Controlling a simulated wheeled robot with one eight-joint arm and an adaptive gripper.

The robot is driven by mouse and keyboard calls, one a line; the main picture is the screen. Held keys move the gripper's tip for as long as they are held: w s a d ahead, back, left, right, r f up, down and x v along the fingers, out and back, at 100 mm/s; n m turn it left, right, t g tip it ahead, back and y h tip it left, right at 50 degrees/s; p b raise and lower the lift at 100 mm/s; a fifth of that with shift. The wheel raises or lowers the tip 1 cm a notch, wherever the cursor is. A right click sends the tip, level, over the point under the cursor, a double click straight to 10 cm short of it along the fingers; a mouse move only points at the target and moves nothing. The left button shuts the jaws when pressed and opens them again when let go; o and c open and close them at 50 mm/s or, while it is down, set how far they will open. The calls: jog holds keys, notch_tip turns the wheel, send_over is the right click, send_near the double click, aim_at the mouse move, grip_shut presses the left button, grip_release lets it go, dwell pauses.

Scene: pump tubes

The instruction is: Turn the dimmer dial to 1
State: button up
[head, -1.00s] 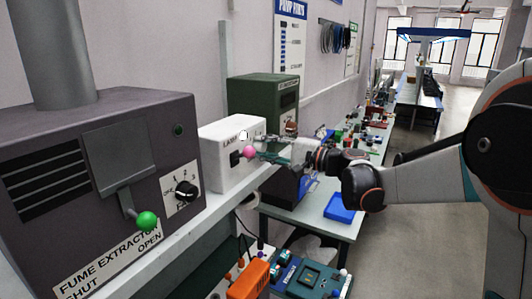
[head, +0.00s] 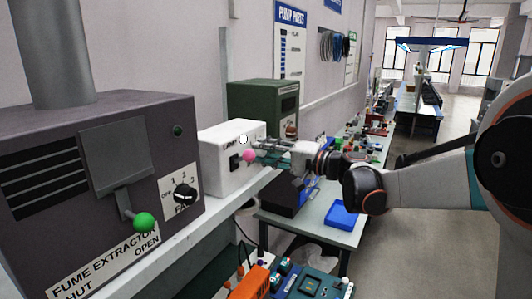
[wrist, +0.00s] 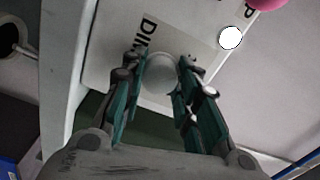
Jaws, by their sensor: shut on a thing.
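The white lamp box (head: 215,165) stands on the shelf, with a pink ball lever (head: 249,155) and a white round spot (head: 243,139) on it. My gripper (head: 264,149) reaches in from the right to the box's far right side. In the wrist view, my gripper (wrist: 160,92) has its green fingers on either side of the pale round dimmer dial (wrist: 160,68) and is shut on it. A partly covered label beginning "DIM" (wrist: 146,34) is beside the dial. The dial's scale and setting cannot be read. In the head view the dial is hidden.
The grey fume extractor (head: 60,190) with a green ball lever (head: 143,221) and black fan dial (head: 184,194) stands at left. A green box (head: 255,97) stands behind the lamp box. A bench with a blue tray (head: 341,214) lies below.

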jog(key=o, duration=1.1)
jog(key=v, duration=1.2)
